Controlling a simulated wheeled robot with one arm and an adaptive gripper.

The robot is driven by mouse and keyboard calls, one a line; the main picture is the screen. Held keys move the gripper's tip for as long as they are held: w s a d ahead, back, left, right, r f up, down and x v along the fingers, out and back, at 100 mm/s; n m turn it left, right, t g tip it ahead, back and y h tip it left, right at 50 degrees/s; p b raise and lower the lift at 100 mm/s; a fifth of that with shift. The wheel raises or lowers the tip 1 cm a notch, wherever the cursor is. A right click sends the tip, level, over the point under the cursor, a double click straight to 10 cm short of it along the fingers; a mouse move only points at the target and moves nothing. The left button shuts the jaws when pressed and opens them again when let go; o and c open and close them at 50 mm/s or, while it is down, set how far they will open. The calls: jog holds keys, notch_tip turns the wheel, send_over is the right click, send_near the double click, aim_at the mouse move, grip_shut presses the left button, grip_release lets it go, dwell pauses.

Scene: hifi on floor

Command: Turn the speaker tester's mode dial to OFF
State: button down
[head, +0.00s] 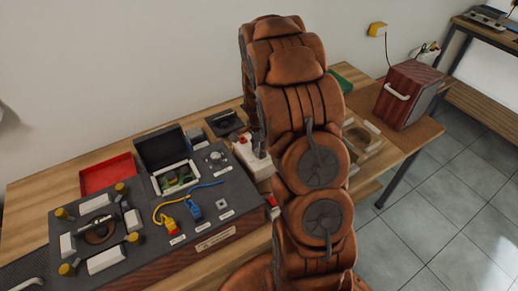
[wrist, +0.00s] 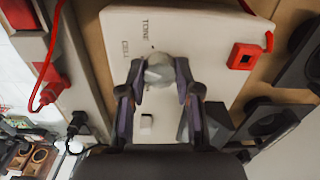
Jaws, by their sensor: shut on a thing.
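The speaker tester (head: 244,152) is a white box at the middle of the bench in the head view, partly hidden by my arm. In the wrist view, its pale face (wrist: 215,35) fills the middle, with "TONE" and a second label like "CELL" printed left of the dial. The mode dial (wrist: 158,68) is a grey rounded knob. My gripper (wrist: 160,78) is shut on it, one finger on each side. The dial's pointer is hard to make out, so I cannot tell its setting. OFF is not legible. In the head view my arm hides the grip.
A red square part (wrist: 244,56) with a red lead sits at the tester's right in the wrist view. In the head view a dark test panel (head: 235,208) with yellow and blue plugs lies left, a red tray (head: 107,173) behind it. A wooden speaker box (head: 408,95) stands right.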

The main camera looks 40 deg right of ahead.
jog(key=shift+f+b, duration=0.1)
jog(key=shift+b, duration=0.25)
jog(key=shift+w+f+n+b, duration=0.1)
jog(key=shift+n+b, duration=0.6)
jog(key=shift+b, duration=0.1)
jog(key=n+b, duration=0.2)
jog(key=b, duration=0.1)
jog(key=shift+f, duration=0.1)
jog(key=n+b, duration=0.4)
jog(key=n, duration=0.1)
jog(key=shift+b, duration=0.4)
jog(key=n+b, duration=0.3)
jog(key=n, duration=0.1)
jog(key=shift+r, duration=0.2)
jog(key=shift+r+n+b, duration=0.1)
jog(key=shift+n+b, duration=0.9)
jog(key=shift+n, duration=1.8)
jog(key=c, duration=0.8)
grip_release()
